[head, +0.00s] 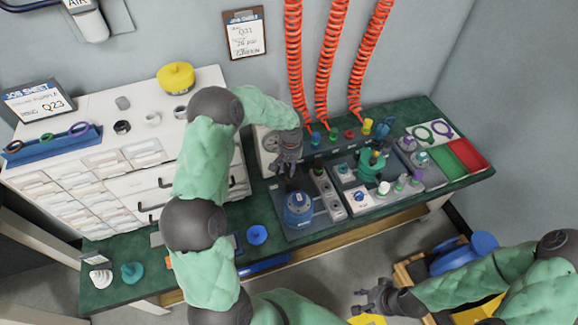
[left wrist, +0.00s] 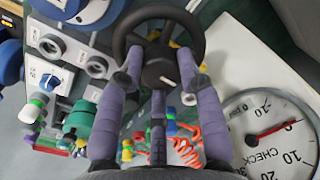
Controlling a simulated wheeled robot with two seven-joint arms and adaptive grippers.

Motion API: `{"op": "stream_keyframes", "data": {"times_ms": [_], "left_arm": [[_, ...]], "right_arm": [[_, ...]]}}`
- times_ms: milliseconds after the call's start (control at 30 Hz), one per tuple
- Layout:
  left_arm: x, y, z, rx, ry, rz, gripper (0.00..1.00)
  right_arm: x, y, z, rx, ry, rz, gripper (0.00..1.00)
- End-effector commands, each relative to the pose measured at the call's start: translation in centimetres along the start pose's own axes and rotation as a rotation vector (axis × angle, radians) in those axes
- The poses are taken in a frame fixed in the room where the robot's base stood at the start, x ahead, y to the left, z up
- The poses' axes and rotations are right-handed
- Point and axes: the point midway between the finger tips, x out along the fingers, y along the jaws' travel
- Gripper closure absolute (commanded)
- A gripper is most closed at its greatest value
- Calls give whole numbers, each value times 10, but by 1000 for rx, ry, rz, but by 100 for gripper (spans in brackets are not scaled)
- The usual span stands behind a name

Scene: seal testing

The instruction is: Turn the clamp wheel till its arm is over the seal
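The clamp wheel (left wrist: 160,50) is a black ring with a central hub in the left wrist view. In the head view it is hard to separate from my dark left gripper (head: 288,170), which points down over the bench behind a blue round unit (head: 298,209). In the left wrist view my left gripper (left wrist: 158,82) has its purple fingers spread, with tips over the wheel's rim on both sides of the hub. I cannot tell whether they touch it. The clamp arm and the seal under it cannot be made out. My right gripper (head: 370,300) is open and empty, low at right.
A pressure gauge (left wrist: 268,135) stands beside the wheel. Several red coiled hoses (head: 322,70) hang behind the bench. A green valve unit (head: 372,165), a knob box (head: 359,198) and red and green trays (head: 466,154) lie to the right. White drawers (head: 120,165) stand at left.

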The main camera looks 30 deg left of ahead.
Motion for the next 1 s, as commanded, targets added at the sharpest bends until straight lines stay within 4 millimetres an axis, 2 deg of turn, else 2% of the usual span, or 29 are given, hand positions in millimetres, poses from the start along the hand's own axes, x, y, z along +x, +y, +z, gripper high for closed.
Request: {"op": "stream_keyframes", "data": {"times_ms": [33, 67, 100, 533, 1000], "left_arm": [[0, 0, 0, 0, 0, 0, 91], [0, 0, 0, 0, 0, 0, 99], [0, 0, 0, 0, 0, 0, 100], [0, 0, 1, 73, 1, -1, 100], [-1, -3, 1, 457, 12, 0, 100]], "right_arm": [[0, 0, 0, 0, 0, 0, 60], [0, 0, 0, 0, 0, 0, 60], [0, 0, 0, 0, 0, 0, 60], [-4, -1, 0, 0, 0, 0, 60], [-21, -8, 1, 0, 0, 0, 60]]}}
